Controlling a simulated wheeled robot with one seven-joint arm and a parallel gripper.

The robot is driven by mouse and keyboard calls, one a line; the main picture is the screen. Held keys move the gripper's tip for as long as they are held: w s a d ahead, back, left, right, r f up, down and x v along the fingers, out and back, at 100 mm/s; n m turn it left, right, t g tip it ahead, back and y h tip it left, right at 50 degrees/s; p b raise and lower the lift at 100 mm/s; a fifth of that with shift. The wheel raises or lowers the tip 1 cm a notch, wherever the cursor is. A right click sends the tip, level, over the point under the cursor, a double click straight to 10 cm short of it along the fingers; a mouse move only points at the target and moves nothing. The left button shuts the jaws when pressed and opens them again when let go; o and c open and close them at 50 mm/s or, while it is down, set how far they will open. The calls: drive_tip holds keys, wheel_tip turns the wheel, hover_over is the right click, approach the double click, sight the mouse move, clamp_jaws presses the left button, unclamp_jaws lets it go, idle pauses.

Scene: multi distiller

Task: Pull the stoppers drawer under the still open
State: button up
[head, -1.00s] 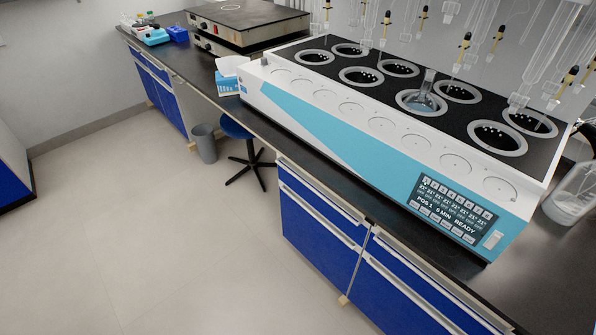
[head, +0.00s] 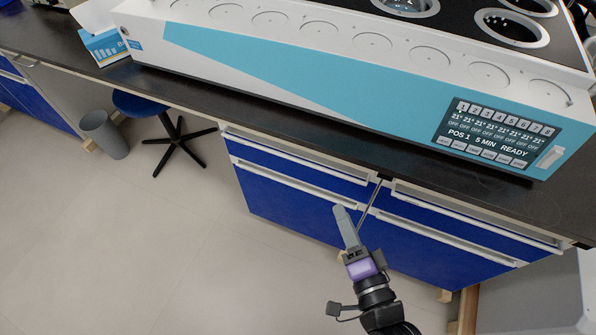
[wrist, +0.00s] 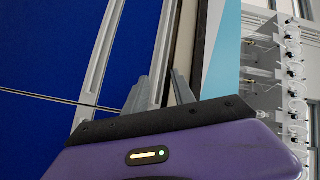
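Under the still (head: 300,62) are two blue cabinet columns with pale handle rails. Each has a narrow upper drawer and a taller front below. The left column's upper drawer (head: 290,165) and the right column's upper drawer (head: 470,228) look shut. No label shows which holds stoppers. My gripper (head: 343,213) is in front of the left column, near the seam between the columns. In the wrist view its two fingers (wrist: 157,92) are apart, with a pale rail (wrist: 158,45) running between them in the picture. I cannot tell whether they touch it.
The black countertop edge (head: 215,105) overhangs the drawers. A blue stool (head: 142,103) and a grey bin (head: 104,135) stand to the left. A tissue box (head: 103,45) sits on the counter. The floor (head: 190,240) in front of the left column is clear.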

sight(291, 160)
drive_tip(key=w+a+m+b, duration=0.1)
drive_tip(key=w+a, duration=0.3)
drive_tip(key=w, duration=0.1)
drive_tip(key=w+a+m+y+b, duration=0.1)
drive_tip(key=w+a, duration=0.3)
drive_tip(key=w, duration=0.1)
drive_tip(key=w+a+f+m+y+b, duration=0.1)
drive_tip(key=w+a, duration=0.3)
drive_tip(key=w, duration=0.1)
clamp_jaws()
idle(1.1)
